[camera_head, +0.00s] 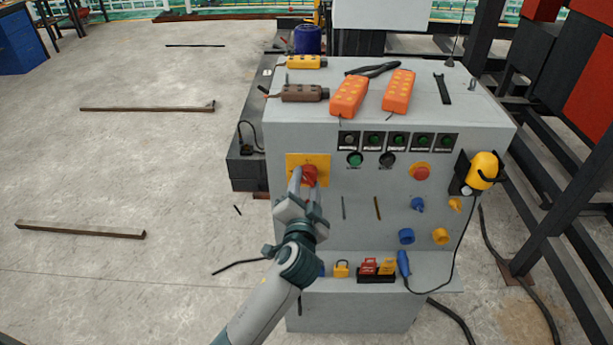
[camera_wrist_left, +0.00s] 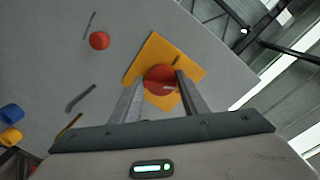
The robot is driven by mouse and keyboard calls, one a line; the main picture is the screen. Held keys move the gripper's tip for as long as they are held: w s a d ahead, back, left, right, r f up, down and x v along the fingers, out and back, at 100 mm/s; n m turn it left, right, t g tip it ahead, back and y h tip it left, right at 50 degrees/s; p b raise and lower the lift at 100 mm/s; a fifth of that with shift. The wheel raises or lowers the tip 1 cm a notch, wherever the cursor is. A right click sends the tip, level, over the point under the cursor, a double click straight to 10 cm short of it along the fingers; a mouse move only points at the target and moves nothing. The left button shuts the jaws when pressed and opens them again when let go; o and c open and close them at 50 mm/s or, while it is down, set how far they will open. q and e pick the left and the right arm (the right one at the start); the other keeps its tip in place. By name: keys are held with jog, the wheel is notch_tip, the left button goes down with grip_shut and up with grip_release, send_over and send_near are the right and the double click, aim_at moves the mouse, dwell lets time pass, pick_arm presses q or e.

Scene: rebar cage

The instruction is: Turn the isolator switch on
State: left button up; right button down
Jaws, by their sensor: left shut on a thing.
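The isolator switch is a red round knob (camera_head: 310,175) on a yellow square plate (camera_head: 294,160) at the upper left of the grey cabinet's front face. My left gripper (camera_head: 306,182) reaches up to it from below and is shut on the red knob. In the left wrist view the red knob (camera_wrist_left: 160,79) sits between the two fingers, with the yellow plate (camera_wrist_left: 150,56) behind it. The fingers hide parts of the knob's sides, and I cannot clearly read its position. My right gripper is in neither view.
The grey cabinet (camera_head: 400,228) also carries a red emergency button (camera_head: 421,172), green and black buttons, blue and yellow sockets and a yellow lamp (camera_head: 484,170). Orange pendants (camera_head: 349,97) and tools lie on top. A lower ledge holds padlocks (camera_head: 341,269). Floor at left is mostly clear.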

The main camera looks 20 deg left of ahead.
pick_arm(q)
jog(key=m+p, duration=0.2)
jog(key=m, duration=0.1)
jog(key=shift+a+r, duration=0.1)
jog(key=shift+r, duration=0.25)
jog(key=shift+m+y+p, duration=0.3)
jog(key=shift+m+p, duration=0.8)
jog(key=shift+m, duration=0.5)
jog(key=o, duration=1)
jog(key=shift+f, duration=0.1)
